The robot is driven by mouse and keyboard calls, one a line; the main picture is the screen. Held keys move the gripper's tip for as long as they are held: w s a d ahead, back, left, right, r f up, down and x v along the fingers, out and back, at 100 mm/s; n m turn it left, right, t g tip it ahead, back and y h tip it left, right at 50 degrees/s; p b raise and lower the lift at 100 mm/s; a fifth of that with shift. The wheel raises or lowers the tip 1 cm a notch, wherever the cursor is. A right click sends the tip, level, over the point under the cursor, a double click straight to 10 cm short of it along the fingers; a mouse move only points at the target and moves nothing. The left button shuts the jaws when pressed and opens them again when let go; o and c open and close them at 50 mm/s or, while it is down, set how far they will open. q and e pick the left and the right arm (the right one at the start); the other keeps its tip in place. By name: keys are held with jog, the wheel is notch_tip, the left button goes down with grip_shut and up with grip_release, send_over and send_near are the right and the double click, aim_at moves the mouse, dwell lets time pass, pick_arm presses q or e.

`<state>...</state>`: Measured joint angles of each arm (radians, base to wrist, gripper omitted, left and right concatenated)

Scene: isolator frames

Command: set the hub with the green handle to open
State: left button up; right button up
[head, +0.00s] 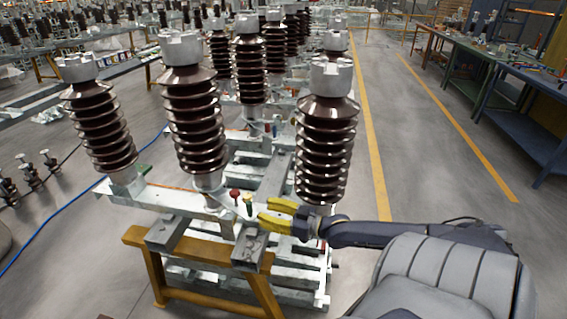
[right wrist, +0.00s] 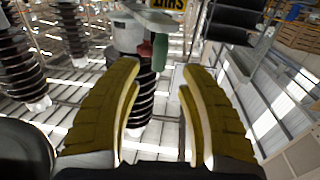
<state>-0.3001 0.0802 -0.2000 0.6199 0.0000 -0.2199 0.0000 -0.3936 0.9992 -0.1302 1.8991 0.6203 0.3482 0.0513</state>
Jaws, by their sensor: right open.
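The green handle (head: 248,203) hangs at the middle of the isolator frame in the head view, just right of a red handle (head: 234,196). My right gripper (head: 264,211) has yellow fingers, is open, and points left toward the green handle. In the right wrist view, the green handle (right wrist: 162,52) shows ahead between and beyond the two spread fingertips (right wrist: 160,74), apart from them. The red handle (right wrist: 145,50) is beside it on the left. The hub itself is too small to make out clearly. My left gripper is not in view.
Tall brown ribbed insulators (head: 194,120) stand on the frame, one (head: 326,150) close behind my right gripper. A yellow trestle (head: 155,275) supports the frame's front. A yellow-and-black sign (right wrist: 170,4) is above the handles. Open floor (head: 440,160) lies to the right.

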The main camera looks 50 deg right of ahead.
jog(key=shift+v, duration=2.8)
